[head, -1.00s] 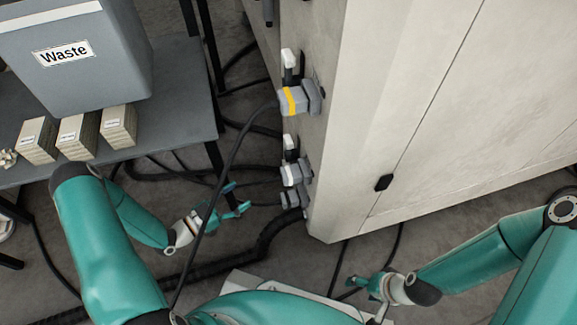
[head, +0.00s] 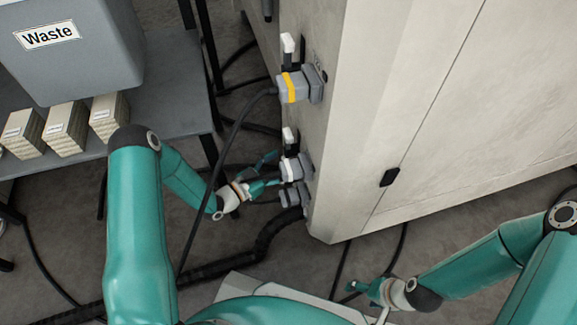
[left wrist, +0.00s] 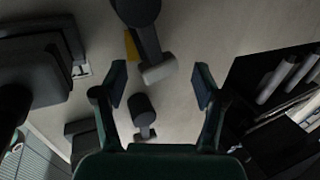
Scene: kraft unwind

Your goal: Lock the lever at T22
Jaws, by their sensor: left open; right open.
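Two levers with black stems and white tips stand up on the pale cabinet side in the head view: an upper lever (head: 287,44) and a lower lever (head: 288,136). No T22 label is readable. My left gripper (head: 268,170) is open, close to the left of the lower lever and the grey plug (head: 291,170) below it. In the left wrist view, its open fingers (left wrist: 160,88) frame a dark bar with a pale end (left wrist: 158,71); nothing is gripped. I cannot tell which lever this is. My right gripper (head: 366,289) is open and empty, low in front of the cabinet.
A grey plug with a yellow band (head: 292,87) sits below the upper lever, its black cable hanging past my left arm. The table (head: 178,100) at left bears a Waste bin (head: 75,60) and several stacked blocks (head: 66,131). Cables lie on the floor.

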